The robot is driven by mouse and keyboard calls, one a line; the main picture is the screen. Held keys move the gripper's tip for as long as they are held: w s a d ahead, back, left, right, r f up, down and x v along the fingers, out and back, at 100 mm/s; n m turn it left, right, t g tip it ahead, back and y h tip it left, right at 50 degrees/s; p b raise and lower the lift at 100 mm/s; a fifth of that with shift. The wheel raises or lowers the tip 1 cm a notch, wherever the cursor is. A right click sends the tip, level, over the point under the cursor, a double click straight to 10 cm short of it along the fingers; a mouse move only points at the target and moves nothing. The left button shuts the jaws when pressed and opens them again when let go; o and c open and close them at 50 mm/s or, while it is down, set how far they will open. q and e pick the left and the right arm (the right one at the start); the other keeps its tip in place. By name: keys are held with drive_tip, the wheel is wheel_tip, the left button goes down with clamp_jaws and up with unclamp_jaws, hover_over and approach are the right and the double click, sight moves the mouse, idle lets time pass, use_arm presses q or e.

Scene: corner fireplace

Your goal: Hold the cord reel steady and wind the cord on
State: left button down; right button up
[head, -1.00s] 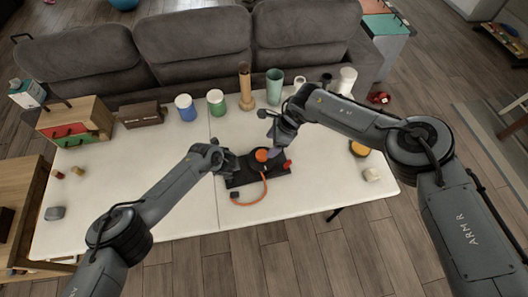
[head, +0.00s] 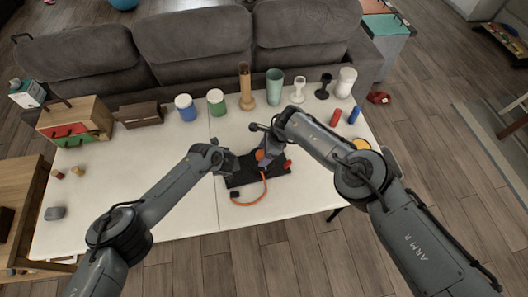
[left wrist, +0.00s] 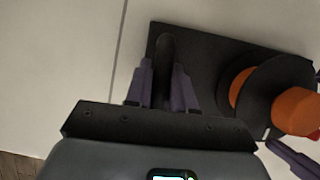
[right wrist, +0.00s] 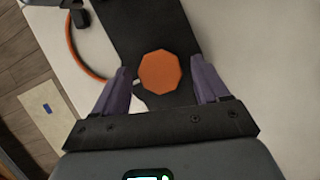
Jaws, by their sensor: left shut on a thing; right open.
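The cord reel has a dark base plate (head: 240,180), also in the right wrist view (right wrist: 135,25), and a dark disc with an orange knob (head: 260,155). My left gripper (left wrist: 163,88) is shut on the upright black handle (left wrist: 164,55) at the base's left end. My right gripper (right wrist: 163,85) is open over the reel, with the octagonal orange knob (right wrist: 160,72) between its fingers; whether they touch it I cannot tell. The orange cord (head: 252,203) curves out in front of the base, ending in a dark plug (head: 235,194). A red part (head: 287,164) sits at the base's right end.
White table (head: 120,215) has free room in front and left. Blue-banded (head: 186,108) and green (head: 216,102) jars, a wooden stand (head: 246,90), a teal cup (head: 274,88) and goblets (head: 298,90) line the back. A drawer box (head: 78,122) stands at left.

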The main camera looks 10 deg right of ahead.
drive_tip(key=shift+c, duration=0.3)
drive_tip(key=c, duration=1)
